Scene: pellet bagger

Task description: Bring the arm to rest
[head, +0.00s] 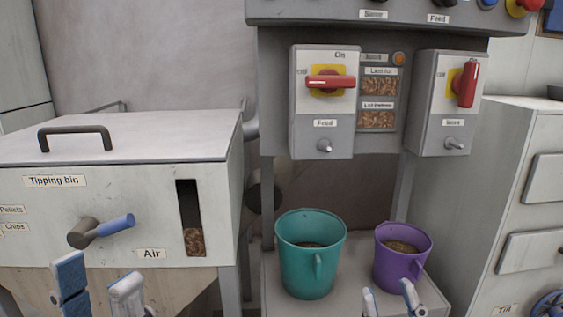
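My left gripper (99,288) shows at the lower left, its two fingers apart with nothing between them. It is in front of the white tipping bin (120,181), below the bin's lever with the blue grip (115,226). My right gripper (390,298) shows at the bottom right, its fingers apart and empty. In the picture it overlaps the lower front of the purple mug (393,265); I cannot tell whether they touch. Most of both arms is out of view.
A teal mug (303,268) with brown contents stands left of the purple one on a grey stand (343,280). Above are two switch boxes: the left red handle (331,82) lies level, the right (468,85) is near upright. A drawer cabinet (525,180) stands at the right.

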